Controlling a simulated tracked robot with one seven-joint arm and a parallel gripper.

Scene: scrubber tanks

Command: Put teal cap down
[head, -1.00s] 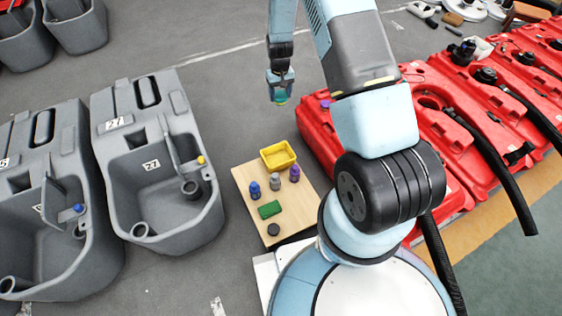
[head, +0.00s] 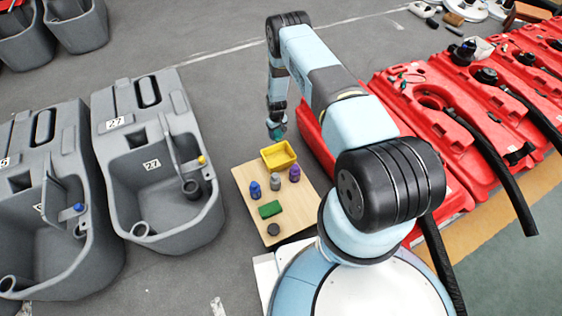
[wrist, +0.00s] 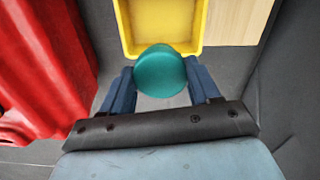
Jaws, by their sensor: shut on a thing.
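The teal cap (wrist: 160,71) is held between the fingers of my gripper (wrist: 160,88), one blue finger on each side of it. In the head view my gripper (head: 277,131) points down just beyond the far edge of the small wooden table, with the teal cap showing at its tip. In the wrist view the cap overlaps the near edge of the yellow tray (wrist: 205,45). The tray also shows in the head view (head: 279,169) at the far end of the table. The visible part of the tray's floor is bare.
On the wooden table (head: 245,180) stand blue (head: 255,190), grey (head: 275,181) and purple (head: 294,174) bottles, a green block (head: 270,209) and a dark round cap (head: 273,230). Red tanks (head: 440,130) lie to the right. Grey tanks (head: 190,110) stand to the left.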

